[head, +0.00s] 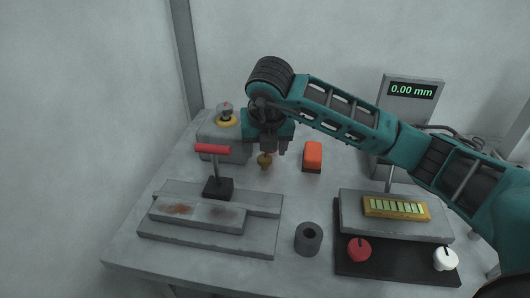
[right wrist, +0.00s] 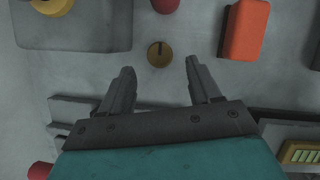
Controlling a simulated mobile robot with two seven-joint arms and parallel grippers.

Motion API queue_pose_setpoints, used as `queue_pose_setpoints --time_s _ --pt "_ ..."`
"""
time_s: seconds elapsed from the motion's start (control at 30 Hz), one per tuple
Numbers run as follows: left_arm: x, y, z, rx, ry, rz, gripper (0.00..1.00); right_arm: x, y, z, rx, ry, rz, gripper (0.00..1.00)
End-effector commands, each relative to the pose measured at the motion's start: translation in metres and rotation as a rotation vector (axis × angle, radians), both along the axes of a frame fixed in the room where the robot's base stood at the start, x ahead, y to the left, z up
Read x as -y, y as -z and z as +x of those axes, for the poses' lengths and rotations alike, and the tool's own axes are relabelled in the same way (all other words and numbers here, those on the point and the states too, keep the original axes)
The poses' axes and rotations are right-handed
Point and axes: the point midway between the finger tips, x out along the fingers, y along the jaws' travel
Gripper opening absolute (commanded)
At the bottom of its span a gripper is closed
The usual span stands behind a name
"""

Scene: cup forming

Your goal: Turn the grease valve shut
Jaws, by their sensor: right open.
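A small round brass knob, which looks like the grease valve (head: 265,161), stands on the table behind the grey stepped block. It also shows in the right wrist view (right wrist: 159,54), from above, with a dark slot line across its top running roughly up and down the picture. My right gripper (head: 267,147) points down over it in the head view. In the right wrist view my right gripper (right wrist: 158,72) is open and empty. The knob lies just beyond the fingertips, about midway between them, and I see no contact. My left gripper is not in view.
An orange block (head: 313,154) stands right of the valve. A red-handled lever (head: 212,149) rises from the stepped block (head: 262,203) at left. A grey box with a yellow ring (head: 227,121) is behind. A dark hollow cylinder (head: 308,238) stands in front.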

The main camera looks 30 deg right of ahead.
Motion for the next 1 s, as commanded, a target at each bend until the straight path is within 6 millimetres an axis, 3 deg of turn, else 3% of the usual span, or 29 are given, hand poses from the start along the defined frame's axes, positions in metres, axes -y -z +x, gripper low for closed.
queue_pose_setpoints --time_s 0.03,0.2,0.4,1.0 --pt "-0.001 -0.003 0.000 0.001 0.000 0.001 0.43 -0.002 -0.015 -0.004 0.006 -0.001 0.001 0.63" --pt "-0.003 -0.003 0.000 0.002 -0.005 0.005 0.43 -0.007 -0.047 -0.016 0.003 -0.001 0.001 0.63" --pt "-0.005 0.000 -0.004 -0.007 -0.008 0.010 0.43 -0.011 -0.069 -0.026 0.001 0.000 0.000 0.63" --pt "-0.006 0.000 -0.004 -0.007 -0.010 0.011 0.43 -0.012 -0.073 -0.028 -0.001 0.000 0.000 0.63"
